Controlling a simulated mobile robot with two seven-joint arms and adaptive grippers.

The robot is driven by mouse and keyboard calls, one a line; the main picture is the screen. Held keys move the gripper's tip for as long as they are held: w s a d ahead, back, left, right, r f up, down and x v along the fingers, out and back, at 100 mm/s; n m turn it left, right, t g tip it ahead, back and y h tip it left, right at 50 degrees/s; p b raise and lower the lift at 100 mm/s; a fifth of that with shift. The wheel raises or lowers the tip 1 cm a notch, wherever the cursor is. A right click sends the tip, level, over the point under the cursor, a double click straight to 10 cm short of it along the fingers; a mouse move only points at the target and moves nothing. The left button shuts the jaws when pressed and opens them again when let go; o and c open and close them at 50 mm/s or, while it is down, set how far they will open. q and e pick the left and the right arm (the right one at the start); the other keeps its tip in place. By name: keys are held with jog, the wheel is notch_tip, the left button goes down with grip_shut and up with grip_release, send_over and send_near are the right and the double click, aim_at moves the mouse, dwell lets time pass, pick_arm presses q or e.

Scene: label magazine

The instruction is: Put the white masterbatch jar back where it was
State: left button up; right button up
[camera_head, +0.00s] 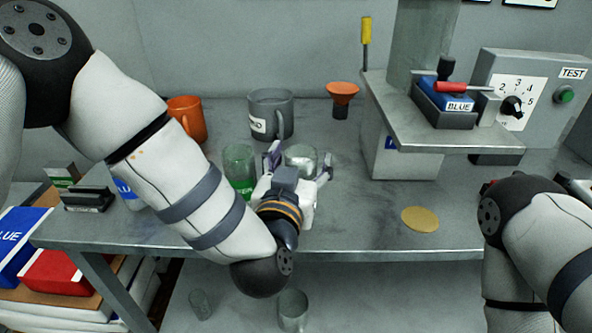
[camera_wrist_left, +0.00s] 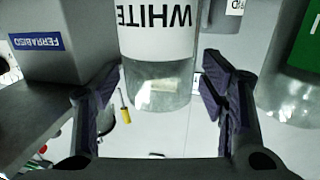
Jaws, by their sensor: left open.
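The white masterbatch jar (camera_wrist_left: 158,85) is a clear jar with a white label reading WHITE, upside down in the left wrist view. In the head view its clear top (camera_head: 301,156) shows on the bench, partly hidden by my left gripper (camera_head: 298,165). The left gripper is open, with one finger on each side of the jar. The left wrist view shows a gap between the jar and each finger. A green-labelled jar (camera_head: 239,163) stands just left of it. A blue-labelled jar (camera_head: 128,192) is partly hidden behind my left arm. My right gripper is not visible.
A grey jug (camera_head: 266,112), an orange mug (camera_head: 188,118) and an orange funnel (camera_head: 343,92) stand toward the back. A grey stand (camera_head: 440,135) holds a BLUE block (camera_head: 447,98). A yellow disc (camera_head: 420,219) lies near the front edge. The bench around the disc is clear.

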pick_arm(q)
jog(key=p+v, duration=0.1)
jog(key=v, duration=1)
jog(key=shift+s, duration=0.25)
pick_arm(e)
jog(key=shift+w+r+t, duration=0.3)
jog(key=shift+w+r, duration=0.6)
